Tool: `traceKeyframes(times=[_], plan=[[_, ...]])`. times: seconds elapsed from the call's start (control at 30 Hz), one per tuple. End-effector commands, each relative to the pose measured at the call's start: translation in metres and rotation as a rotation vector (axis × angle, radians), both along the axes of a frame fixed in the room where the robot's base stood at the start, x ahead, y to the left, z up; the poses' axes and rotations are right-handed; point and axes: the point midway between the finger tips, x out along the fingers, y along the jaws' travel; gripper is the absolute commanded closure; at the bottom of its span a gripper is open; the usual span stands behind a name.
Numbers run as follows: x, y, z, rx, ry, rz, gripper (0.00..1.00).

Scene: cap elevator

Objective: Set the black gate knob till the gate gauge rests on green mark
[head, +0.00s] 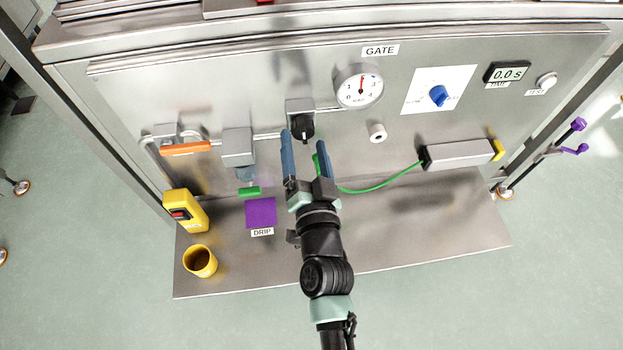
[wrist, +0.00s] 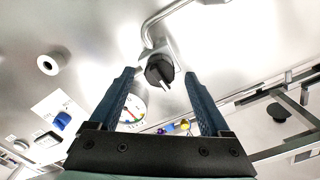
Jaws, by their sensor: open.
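The black gate knob (head: 304,124) sits on the steel panel, left of and below the gate gauge. My gripper (head: 303,139) is open, with its two blue fingers pointing toward the knob. In the wrist view the black knob (wrist: 158,69) shows between the fingertips (wrist: 160,75), with a pale pointer line; I cannot tell whether the fingers touch it. The round white gate gauge (head: 358,87) has a red needle pointing nearly straight up. Its green mark is too small to make out in the head view. The gauge (wrist: 132,112) is partly hidden by a finger in the wrist view.
A blue knob (head: 438,95) on a white plate is to the right. An orange handle (head: 185,148) and grey valve block (head: 238,148) are left. A green cable (head: 380,188) runs behind my gripper to a grey box (head: 460,154). A yellow cup (head: 200,261) stands on the shelf.

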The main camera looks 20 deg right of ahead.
Motion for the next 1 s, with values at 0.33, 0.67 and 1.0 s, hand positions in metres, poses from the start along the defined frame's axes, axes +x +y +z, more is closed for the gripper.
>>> traceKeyframes(times=[0.33,0.67,1.0], plan=[[-0.063,0.018,-0.001,0.001,0.003,0.001,0.19],[-0.088,0.025,0.000,0.001,0.000,0.000,0.19],[-0.089,0.025,0.000,0.001,-0.001,-0.001,0.19]])
